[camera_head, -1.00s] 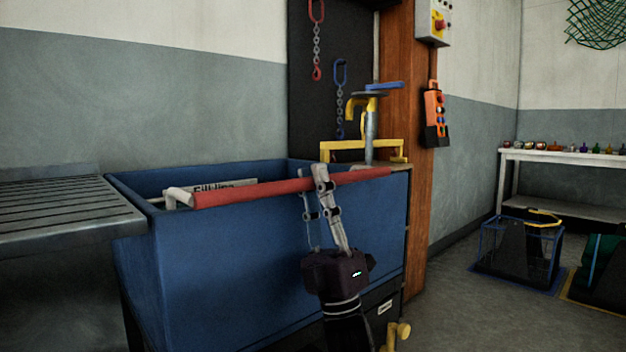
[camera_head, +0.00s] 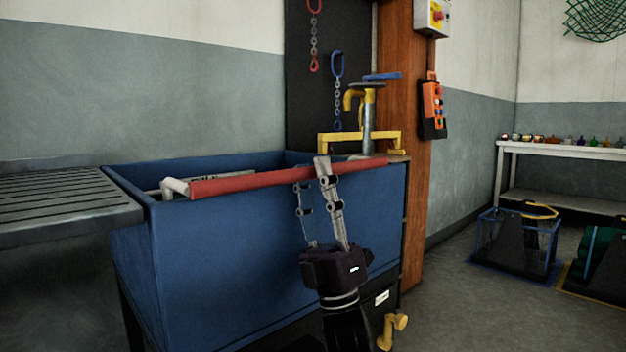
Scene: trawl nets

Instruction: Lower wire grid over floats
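A long red bar (camera_head: 250,180) with a white bent end at its left runs along the front of the open blue tank (camera_head: 240,250). I take it for the wire grid's handle; the grid's mesh does not show. My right gripper (camera_head: 309,172) reaches up from below at the bar, right of its middle. One finger overlaps the bar and its tip shows above the top edge. The other finger ends at about the bar's lower edge. Whether they clamp it is unclear. The floats are hidden inside the tank. My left gripper is out of view.
A slatted metal table (camera_head: 60,205) adjoins the tank on the left. A yellow frame (camera_head: 360,140) and a grey post (camera_head: 369,125) stand at its right end. Chains (camera_head: 337,95) hang behind. A blue-edged crate (camera_head: 515,240) stands on the floor at right, near a white table (camera_head: 560,150).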

